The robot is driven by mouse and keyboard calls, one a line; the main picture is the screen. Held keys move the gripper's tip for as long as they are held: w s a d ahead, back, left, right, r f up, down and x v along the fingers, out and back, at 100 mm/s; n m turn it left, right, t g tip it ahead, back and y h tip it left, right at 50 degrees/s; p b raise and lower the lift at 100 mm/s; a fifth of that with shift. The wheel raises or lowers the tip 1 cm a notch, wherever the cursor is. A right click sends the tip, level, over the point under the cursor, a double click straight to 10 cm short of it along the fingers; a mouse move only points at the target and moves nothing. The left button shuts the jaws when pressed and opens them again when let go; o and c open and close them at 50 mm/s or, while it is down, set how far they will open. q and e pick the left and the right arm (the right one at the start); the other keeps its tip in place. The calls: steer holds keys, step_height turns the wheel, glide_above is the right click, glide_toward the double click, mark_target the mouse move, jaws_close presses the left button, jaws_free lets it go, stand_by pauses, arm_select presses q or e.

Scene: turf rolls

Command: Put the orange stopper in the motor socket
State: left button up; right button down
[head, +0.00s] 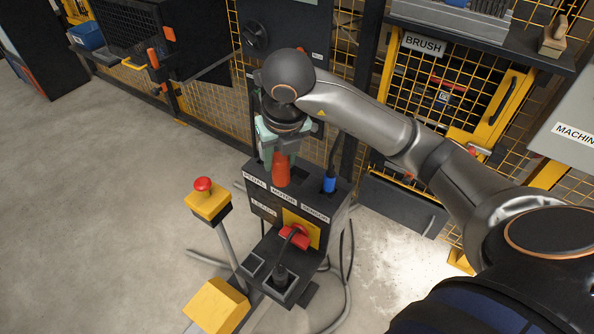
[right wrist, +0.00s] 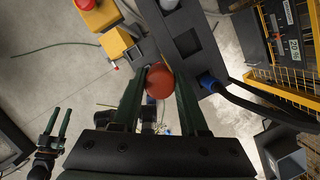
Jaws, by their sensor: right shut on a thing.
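My right gripper (head: 280,152) is shut on the orange stopper (head: 281,170), which points down over the top of the dark socket box (head: 263,208). In the right wrist view the stopper (right wrist: 160,80) sits between the two green fingers (right wrist: 158,98). The motor socket (right wrist: 187,43), the middle one of the row, shows there as a dark empty opening, off to one side of the stopper. My left gripper (right wrist: 57,122) shows only in the right wrist view, open and empty.
A blue plug (head: 329,184) with a cable stands in the sensor socket, right of the stopper. A yellow post with a red button (head: 203,184) stands left. Mesh fencing (head: 215,110) lies behind; open floor lies left.

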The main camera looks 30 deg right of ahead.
steer(key=shift+w+d+f+p, duration=0.2)
steer(key=shift+w+d+f, duration=0.5)
steer(key=shift+d+f, duration=0.7)
steer(key=shift+w+d+f+p, duration=0.15)
steer(key=shift+w+d+f, duration=0.65)
steer(key=shift+f, duration=1.25)
steer(key=shift+w+d+f+p, duration=0.2)
steer(key=shift+w+d+f, duration=0.45)
steer(key=shift+d+f, duration=0.8)
steer(key=shift+a+f, duration=0.3)
steer(key=shift+f, duration=0.05)
steer(key=shift+c, duration=2.2)
jaws_free()
